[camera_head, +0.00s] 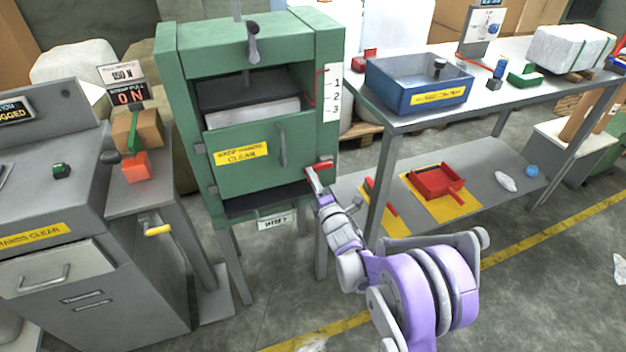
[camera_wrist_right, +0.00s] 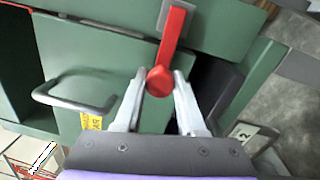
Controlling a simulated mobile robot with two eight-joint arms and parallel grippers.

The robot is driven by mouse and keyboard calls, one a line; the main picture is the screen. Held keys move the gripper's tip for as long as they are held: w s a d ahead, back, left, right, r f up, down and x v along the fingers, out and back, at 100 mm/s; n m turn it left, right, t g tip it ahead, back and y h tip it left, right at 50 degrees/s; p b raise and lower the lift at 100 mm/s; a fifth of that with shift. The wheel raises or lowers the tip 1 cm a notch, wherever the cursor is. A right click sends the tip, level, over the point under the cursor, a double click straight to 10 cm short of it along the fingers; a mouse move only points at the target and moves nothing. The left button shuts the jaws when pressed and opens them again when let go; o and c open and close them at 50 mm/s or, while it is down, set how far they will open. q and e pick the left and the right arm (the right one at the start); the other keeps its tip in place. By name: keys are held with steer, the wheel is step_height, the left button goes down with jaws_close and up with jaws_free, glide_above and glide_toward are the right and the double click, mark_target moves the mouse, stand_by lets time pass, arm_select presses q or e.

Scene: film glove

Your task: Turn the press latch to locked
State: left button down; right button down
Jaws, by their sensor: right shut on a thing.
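The green press (camera_head: 190,80) stands at the middle left of the head view. Its green door (camera_head: 255,165) bears a yellow "clear" label and a grey handle, which also shows in the wrist view (camera_wrist_right: 75,98). The red press latch (camera_head: 319,166) is at the door's right edge. In the wrist view the latch (camera_wrist_right: 172,45) is a red bar with a round red knob at its end. My right gripper (camera_wrist_right: 158,88) has its two fingers on either side of the knob, shut on it. In the head view my right gripper (camera_head: 316,188) is at the latch. My left gripper is not in view.
A grey table (camera_head: 400,122) with a blue bin (camera_head: 415,85) stands to the right of the press. Its lower shelf holds a red tray (camera_head: 437,183). A grey machine (camera_head: 60,220) stands at the left. Open floor lies at the front right.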

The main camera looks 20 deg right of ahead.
steer(key=c, duration=0.5)
jaws_free()
steer(key=s, duration=1)
steer(key=shift+s+d+f+p, duration=0.3)
steer(key=shift+s+d, duration=0.1)
steer(key=shift+r, duration=0.1)
